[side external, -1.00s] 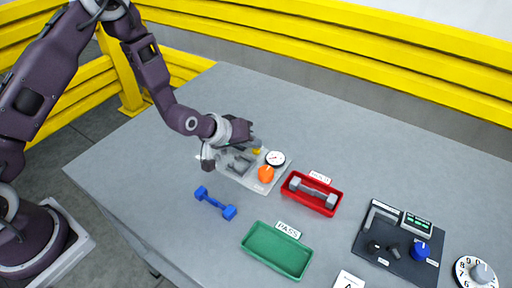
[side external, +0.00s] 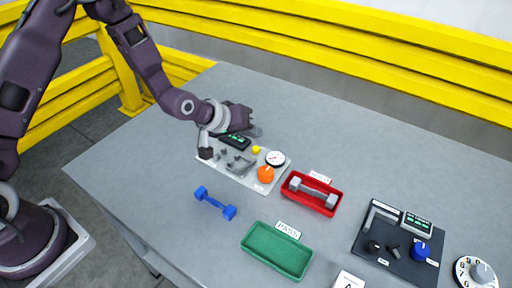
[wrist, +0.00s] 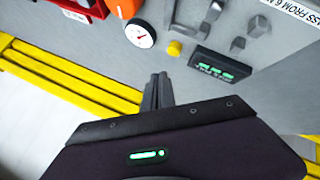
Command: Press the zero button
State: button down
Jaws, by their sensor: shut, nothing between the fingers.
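A small yellow button (side external: 256,150) sits on a light grey gauge plate (side external: 238,177), and it also shows in the wrist view (wrist: 174,48). I cannot read a label on it. A dark readout with green digits (side external: 234,142) is beside the button, and it shows in the wrist view too (wrist: 218,66). My gripper (side external: 256,132) is shut and empty, behind the plate's far side. In the wrist view its closed fingertips (wrist: 158,78) appear just below the yellow button in the picture, apart from it.
A white dial gauge (side external: 275,158) and an orange knob (side external: 266,174) share the plate. A blue dumbbell-shaped part (side external: 215,203) lies in front. A red tray (side external: 298,199) holds a grey part. A green tray (side external: 276,250) is empty. A dark control panel (side external: 395,264) stands right.

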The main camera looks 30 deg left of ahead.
jog(key=shift+r, duration=1.4)
jog(key=s+a+r+m+y, duration=0.1)
jog(key=s+a+r+m, duration=0.15)
jog(key=s+r, duration=0.55)
jog(key=s+a+r+m+g, duration=0.1)
jog(key=s+a+r, duration=0.1)
jog(key=s, duration=0.6)
jog(key=s+a+r+m+g+y, duration=0.1)
jog(key=s+a+r, duration=0.1)
jog(key=s+r, duration=0.3)
jog(key=s+a+r+m+g, duration=0.1)
jog(key=s+r, duration=0.3)
jog(key=s, duration=0.9)
jog(key=shift+a+y, duration=0.4)
jog(key=shift+a, duration=0.4)
